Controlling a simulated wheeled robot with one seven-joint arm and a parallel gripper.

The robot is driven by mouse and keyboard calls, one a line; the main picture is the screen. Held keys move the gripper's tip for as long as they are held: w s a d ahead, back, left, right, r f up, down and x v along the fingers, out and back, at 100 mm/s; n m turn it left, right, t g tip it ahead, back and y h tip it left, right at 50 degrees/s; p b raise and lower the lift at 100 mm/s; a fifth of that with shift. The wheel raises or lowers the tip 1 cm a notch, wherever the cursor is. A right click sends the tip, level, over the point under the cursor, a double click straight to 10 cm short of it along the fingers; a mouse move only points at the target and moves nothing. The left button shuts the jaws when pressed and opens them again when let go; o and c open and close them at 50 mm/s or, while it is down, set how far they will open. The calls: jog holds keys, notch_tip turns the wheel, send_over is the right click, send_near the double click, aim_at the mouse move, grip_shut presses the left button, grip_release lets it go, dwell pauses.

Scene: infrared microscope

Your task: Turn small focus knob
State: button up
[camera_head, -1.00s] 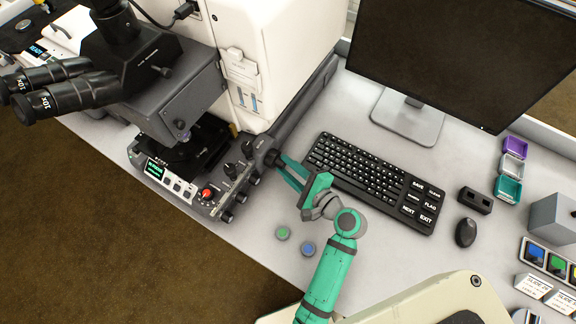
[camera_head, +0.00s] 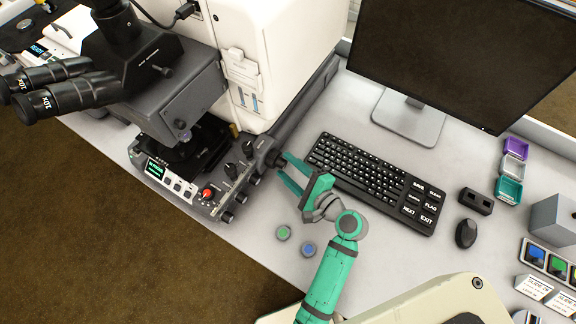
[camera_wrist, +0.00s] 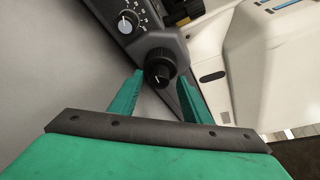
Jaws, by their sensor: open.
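The small focus knob (camera_wrist: 158,73) is a black ribbed knob with a white mark on its face. It stands out in front of a wider dark knob (camera_wrist: 160,52) on the microscope's side. In the head view the knob pair (camera_head: 275,160) shows small at the base's right side. My gripper (camera_wrist: 160,84) is open and empty, with one green finger on each side of the small knob in the wrist view. I see gaps between knob and fingers. In the head view my gripper (camera_head: 283,164) is just right of the knobs; how far the tips reach along them is unclear.
A white-marked dial (camera_wrist: 127,23) sits left of the knobs in the wrist view. The keyboard (camera_head: 372,180) lies close right of my gripper. Green (camera_head: 283,233) and blue (camera_head: 308,249) discs lie on the table below it. A red knob (camera_head: 208,192) is on the control panel.

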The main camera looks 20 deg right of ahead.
jog(key=v, duration=1)
jog(key=shift+s, duration=0.15)
